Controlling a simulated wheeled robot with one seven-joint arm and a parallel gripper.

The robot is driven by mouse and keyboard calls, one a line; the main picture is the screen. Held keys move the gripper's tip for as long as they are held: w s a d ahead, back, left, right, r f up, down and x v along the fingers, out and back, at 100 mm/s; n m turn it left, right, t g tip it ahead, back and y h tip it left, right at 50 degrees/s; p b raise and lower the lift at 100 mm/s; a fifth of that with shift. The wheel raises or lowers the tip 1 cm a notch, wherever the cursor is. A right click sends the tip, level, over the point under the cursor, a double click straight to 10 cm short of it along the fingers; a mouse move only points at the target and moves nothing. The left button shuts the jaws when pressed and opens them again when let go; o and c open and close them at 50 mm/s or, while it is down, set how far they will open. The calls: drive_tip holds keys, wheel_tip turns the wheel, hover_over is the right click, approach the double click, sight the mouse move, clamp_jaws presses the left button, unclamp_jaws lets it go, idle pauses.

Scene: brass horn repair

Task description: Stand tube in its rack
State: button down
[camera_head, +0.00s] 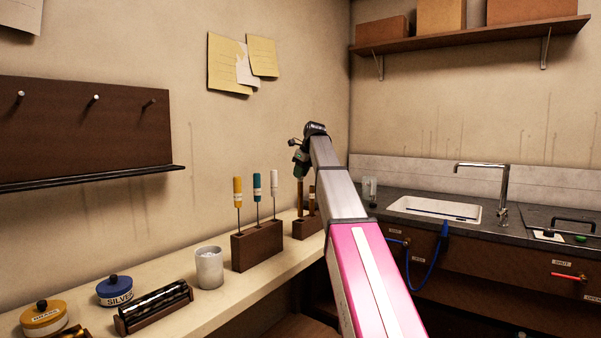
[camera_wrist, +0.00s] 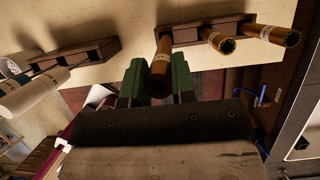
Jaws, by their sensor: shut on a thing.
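My gripper (camera_head: 301,158) is above the rear end of the bench in the head view. In the wrist view its green fingers (camera_wrist: 157,80) are shut on a brass tube (camera_wrist: 161,66) with a pale label. The tube also shows below the gripper in the head view (camera_head: 300,191), roughly upright. A dark wooden rack (camera_wrist: 190,34) lies at the tube's far end, and it shows in the head view (camera_head: 304,230). I cannot tell whether the tube's end is in a hole or just above it. Two other brass tubes (camera_wrist: 220,42) (camera_wrist: 272,34) stand in the rack.
A wooden block (camera_head: 257,247) with yellow, teal and white handled tools stands close left of the rack. A white cup (camera_head: 209,268) and lidded tins (camera_head: 115,290) are nearer. The wall is behind, and a sink (camera_head: 435,208) is at right.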

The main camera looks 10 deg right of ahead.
drive_tip(key=shift+f, duration=4.2)
drive_tip(key=c, duration=0.9)
unclamp_jaws()
drive_tip(key=shift+o, duration=0.2)
approach(301, 192)
drive_tip(key=shift+w+d+r, duration=0.1)
drive_tip(key=shift+w+r, duration=0.15)
drive_tip(key=shift+w, duration=0.2)
